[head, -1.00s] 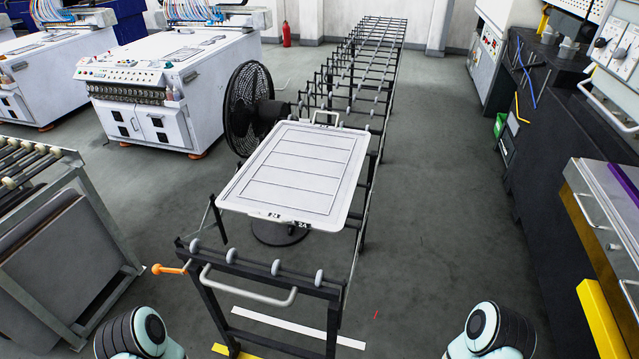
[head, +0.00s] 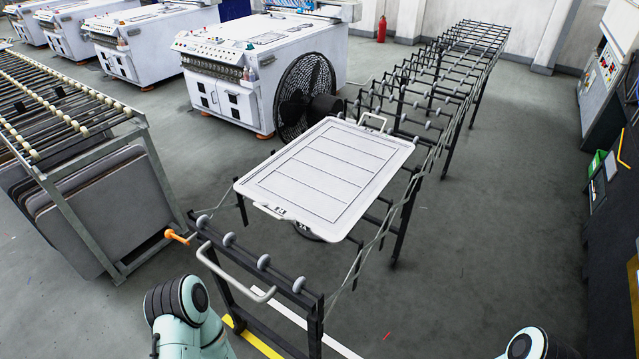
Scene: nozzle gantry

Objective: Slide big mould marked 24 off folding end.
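The big white mould (head: 325,176) is a flat rectangular tray with several long panels. It lies on the roller conveyor, with a handle at its far end and dark markings on its near edge, too small to read surely now. The near folding end (head: 250,260) of the conveyor has several grey rollers, a light bar handle (head: 232,275) and an orange knob (head: 178,237). The mould sits beyond these end rollers, apart from them. Parts of my two arms show at the bottom edge, both short of the conveyor end. Neither gripper is in view.
A black fan (head: 303,97) stands left of the conveyor, close to the mould. A roller rack (head: 160,190) with stacked grey boards is at left. White machines (head: 225,100) stand behind. The floor right of the conveyor (head: 500,220) is clear.

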